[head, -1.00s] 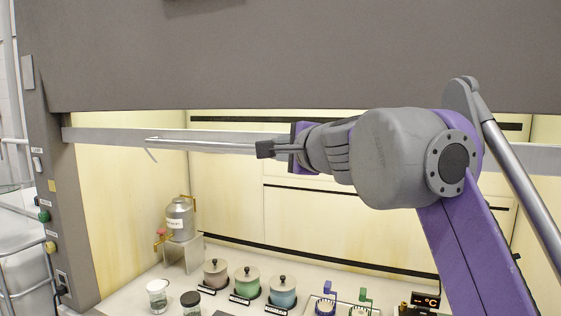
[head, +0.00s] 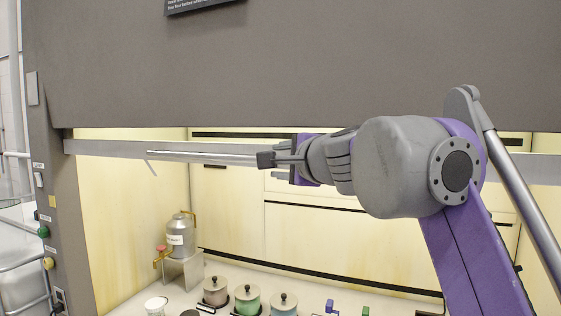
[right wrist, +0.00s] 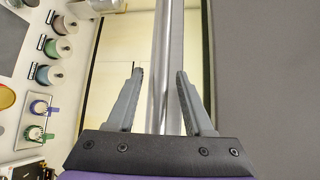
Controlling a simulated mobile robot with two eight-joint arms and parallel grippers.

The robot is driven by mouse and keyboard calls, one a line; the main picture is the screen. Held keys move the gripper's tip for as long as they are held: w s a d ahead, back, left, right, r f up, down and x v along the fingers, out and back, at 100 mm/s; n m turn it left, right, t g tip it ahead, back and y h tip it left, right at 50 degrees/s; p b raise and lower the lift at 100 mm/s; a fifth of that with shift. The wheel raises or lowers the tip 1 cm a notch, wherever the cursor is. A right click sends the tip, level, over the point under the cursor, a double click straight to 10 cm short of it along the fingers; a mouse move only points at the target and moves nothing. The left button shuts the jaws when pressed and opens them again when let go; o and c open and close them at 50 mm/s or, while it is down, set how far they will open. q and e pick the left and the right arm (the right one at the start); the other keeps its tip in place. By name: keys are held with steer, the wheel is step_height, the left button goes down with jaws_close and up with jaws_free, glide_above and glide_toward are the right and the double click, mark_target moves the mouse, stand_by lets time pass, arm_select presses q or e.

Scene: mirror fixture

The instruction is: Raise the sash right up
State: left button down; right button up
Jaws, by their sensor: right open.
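A shiny handle bar (head: 200,157) runs along the rail. My right gripper (head: 266,160) is at the handle from the right side of the head view. In the right wrist view the handle bar (right wrist: 160,35) passes between the fingers (right wrist: 160,72), which stand apart on either side, open. The rail's flat face (right wrist: 177,40) lies beside the bar. My left gripper is not in view.
The dark hood panel (head: 290,70) hangs above the opening. Inside, a metal can (head: 180,238) stands on a stand, with lidded pots (head: 284,305) on the work surface well below. The left post (head: 45,200) carries several knobs. My right arm blocks part of the opening's right side.

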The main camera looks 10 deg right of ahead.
steer(key=v, duration=1.1)
steer(key=shift+a+f, duration=0.1)
steer(key=a+f+n+g, duration=0.1)
steer(key=f+n+g, duration=0.15)
steer(key=f, duration=0.65)
steer(key=a+f+n+g+y, duration=0.1)
steer(key=f+n, duration=0.3)
steer(key=f, duration=0.4)
steer(key=a+f+n+g, duration=0.15)
steer(key=f+n, duration=0.25)
steer(key=f, duration=0.5)
steer(key=s+d+f+n+g+h, duration=0.1)
steer(key=s+f, duration=0.4)
steer(key=f, duration=0.6)
steer(key=s+d+f+n+g+h, duration=0.2)
steer(key=s+f, duration=0.3)
steer(key=f, duration=0.6)
steer(key=s+d+f+n+g+h, duration=0.1)
steer(key=s+f+n, duration=0.3)
steer(key=f, duration=0.7)
steer(key=shift+s+d+f+g, duration=0.35)
steer(key=shift+s+d, duration=0.15)
steer(key=shift+d, duration=0.4)
